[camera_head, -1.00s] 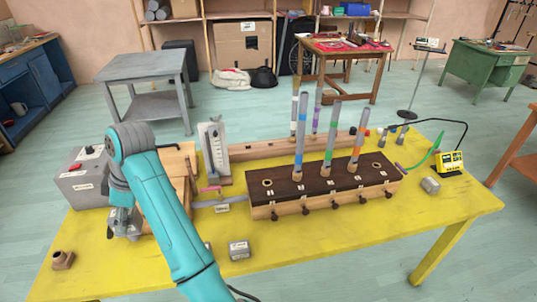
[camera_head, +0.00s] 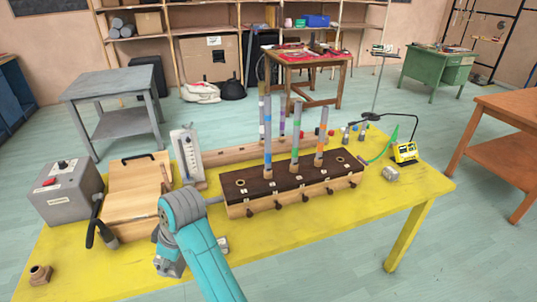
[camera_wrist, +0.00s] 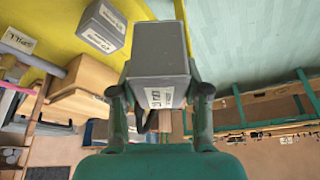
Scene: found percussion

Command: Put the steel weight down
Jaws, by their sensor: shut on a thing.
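In the wrist view my gripper (camera_wrist: 159,97) is shut on the steel weight (camera_wrist: 158,65), a grey block with a small pale label. One finger is on each side of it. The yellow table shows behind the block at the left and pale floor at the right. In the head view my gripper (camera_head: 168,262) is low over the front left of the yellow table (camera_head: 110,278). The held weight cannot be made out there, and its gap to the tabletop cannot be told.
Another grey labelled block (camera_wrist: 100,28) rests on the table, part hidden by my arm in the head view (camera_head: 223,243). A further grey block (camera_head: 391,173) lies at the right. A wooden pipe chest (camera_head: 295,190), bellows (camera_head: 133,200) and grey box (camera_head: 68,192) stand behind my gripper.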

